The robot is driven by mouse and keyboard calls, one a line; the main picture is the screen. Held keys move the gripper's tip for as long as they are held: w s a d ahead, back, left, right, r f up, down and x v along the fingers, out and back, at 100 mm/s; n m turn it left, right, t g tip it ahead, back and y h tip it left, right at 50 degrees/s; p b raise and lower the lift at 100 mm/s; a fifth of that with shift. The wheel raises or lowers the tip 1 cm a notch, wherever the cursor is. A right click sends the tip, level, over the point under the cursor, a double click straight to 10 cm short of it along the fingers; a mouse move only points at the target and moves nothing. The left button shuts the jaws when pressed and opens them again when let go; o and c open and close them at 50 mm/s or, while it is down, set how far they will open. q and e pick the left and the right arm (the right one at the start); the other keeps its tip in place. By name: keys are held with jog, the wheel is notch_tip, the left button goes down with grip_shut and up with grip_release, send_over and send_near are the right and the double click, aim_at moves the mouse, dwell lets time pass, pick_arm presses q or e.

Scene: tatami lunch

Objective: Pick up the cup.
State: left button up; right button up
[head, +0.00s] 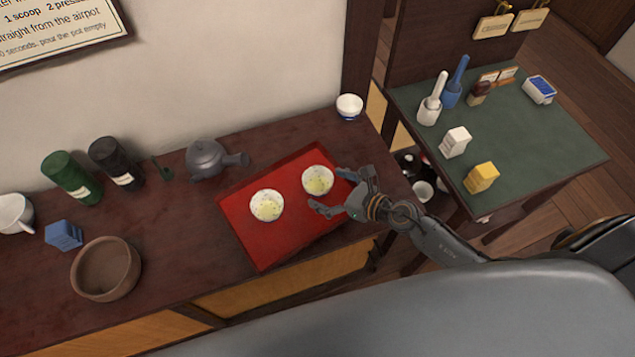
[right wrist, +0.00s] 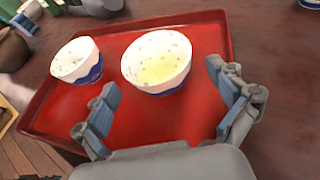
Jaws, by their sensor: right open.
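Two white speckled cups with yellow-green tea stand upright on the red tray (head: 290,240). The right-hand cup (head: 318,180) is nearest my right gripper (head: 328,191). In the right wrist view this cup (right wrist: 157,65) shows a blue lower band and sits just beyond and between the open fingers, which hold nothing. The left-hand cup (head: 267,206) also shows in the right wrist view (right wrist: 77,62), farther left. Another white cup (head: 349,106) stands on the counter by the wall. My left gripper is not in view.
On the dark wooden counter (head: 185,265) are a grey teapot (head: 206,160), green (head: 70,178) and black (head: 116,163) canisters, a blue box (head: 64,235) and a brown bowl (head: 105,269). A green-topped table (head: 545,145) with small items stands at right. The tray's front part is bare.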

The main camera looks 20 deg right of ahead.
aim_at(309, 180)
jog(key=x, duration=0.6)
jog(key=shift+a+r, duration=0.1)
jog(key=shift+r, duration=0.05)
jog(key=c, duration=1.4)
jog(key=shift+c, duration=0.2)
